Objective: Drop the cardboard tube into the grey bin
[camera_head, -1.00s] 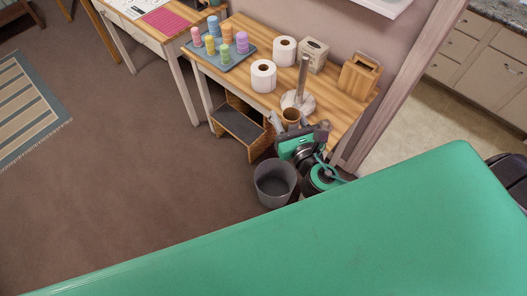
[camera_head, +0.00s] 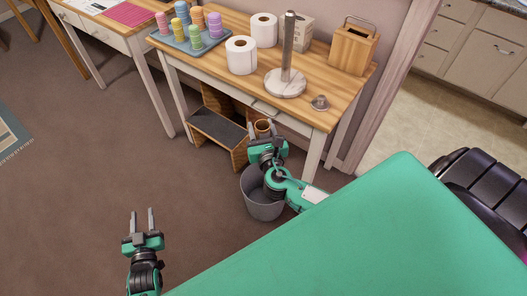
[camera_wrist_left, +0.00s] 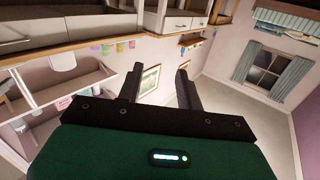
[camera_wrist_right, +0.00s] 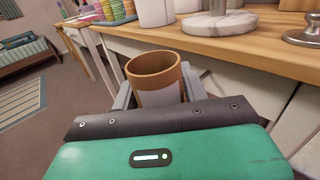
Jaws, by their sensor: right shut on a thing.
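The cardboard tube (camera_wrist_right: 157,92) is a short brown hollow cylinder with a pale side, open end up, between the fingers of my right gripper. In the head view the tube (camera_head: 262,126) shows just beyond my right gripper (camera_head: 264,130), which is shut on it. The grey bin (camera_head: 262,208) stands on the floor; in the picture it lies below the gripper, partly hidden by my right arm. The bin's inside is mostly hidden. My left gripper (camera_head: 143,220) is open and empty over the floor at lower left; its parted fingers also show in the left wrist view (camera_wrist_left: 158,88).
A wooden table (camera_head: 222,82) behind the bin holds paper rolls, a marble-based holder (camera_head: 285,84), a wooden box (camera_head: 353,48) and a tray (camera_head: 176,42) of coloured spools. A low wooden shelf (camera_head: 217,128) stands beneath. Brown floor is open at left.

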